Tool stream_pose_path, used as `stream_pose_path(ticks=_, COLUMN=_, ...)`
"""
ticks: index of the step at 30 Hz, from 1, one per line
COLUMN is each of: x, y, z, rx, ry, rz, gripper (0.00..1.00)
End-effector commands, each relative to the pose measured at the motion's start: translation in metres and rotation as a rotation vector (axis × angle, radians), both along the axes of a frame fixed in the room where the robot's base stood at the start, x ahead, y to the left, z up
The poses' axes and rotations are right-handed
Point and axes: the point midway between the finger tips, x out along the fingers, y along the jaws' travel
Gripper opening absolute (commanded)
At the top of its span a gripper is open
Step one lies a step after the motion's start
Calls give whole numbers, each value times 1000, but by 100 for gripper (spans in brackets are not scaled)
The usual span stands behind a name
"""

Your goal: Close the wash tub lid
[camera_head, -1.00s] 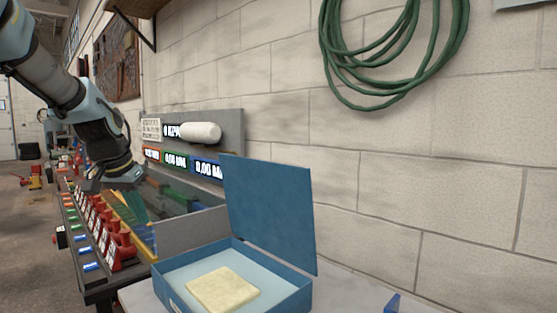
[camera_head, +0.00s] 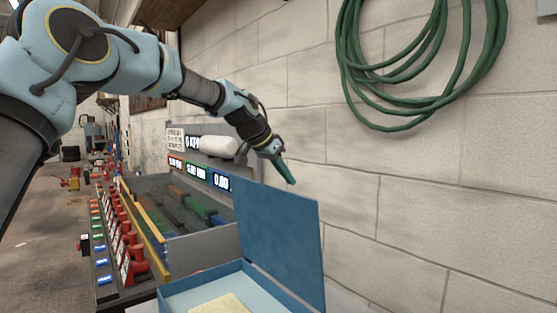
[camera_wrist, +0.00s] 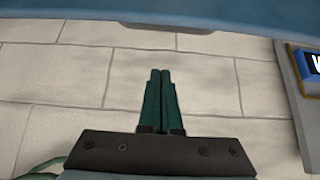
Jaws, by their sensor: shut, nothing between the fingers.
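The wash tub (camera_head: 190,286) is a blue open box at the bottom of the head view, its front cut off by the frame. Its blue lid (camera_head: 280,235) stands up, nearly vertical, at the tub's back edge. A pale yellow block (camera_head: 222,304) lies inside the tub. My gripper (camera_head: 290,181) is shut and empty, with its green fingers just above the lid's top edge, close to the wall. In the wrist view, the shut fingers (camera_wrist: 160,74) point at the wall, and a blue surface, likely the lid (camera_wrist: 240,12), spans the top. I see no clear contact.
A block wall (camera_head: 430,200) stands close behind the lid, with a coiled green hose (camera_head: 350,70) hung on it. Left of the tub is a grey bin (camera_head: 200,245) with coloured dividers and a panel of displays (camera_head: 205,172) behind it. A row of red handles (camera_head: 128,235) lines the bench.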

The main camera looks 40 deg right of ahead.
Motion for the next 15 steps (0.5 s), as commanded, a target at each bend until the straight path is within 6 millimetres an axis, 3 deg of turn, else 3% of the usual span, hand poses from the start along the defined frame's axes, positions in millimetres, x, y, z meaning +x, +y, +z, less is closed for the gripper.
stream_pose_path(ticks=3, x=-2, y=-16, z=-17, rx=2, ry=2, rz=-2, gripper=0)
stream_pose_path(ticks=9, x=2, y=10, z=-26, rx=1, ry=0, rz=4, gripper=0)
stream_pose_path(ticks=15, x=2, y=21, z=-31, rx=0, ry=0, rz=2, gripper=0)
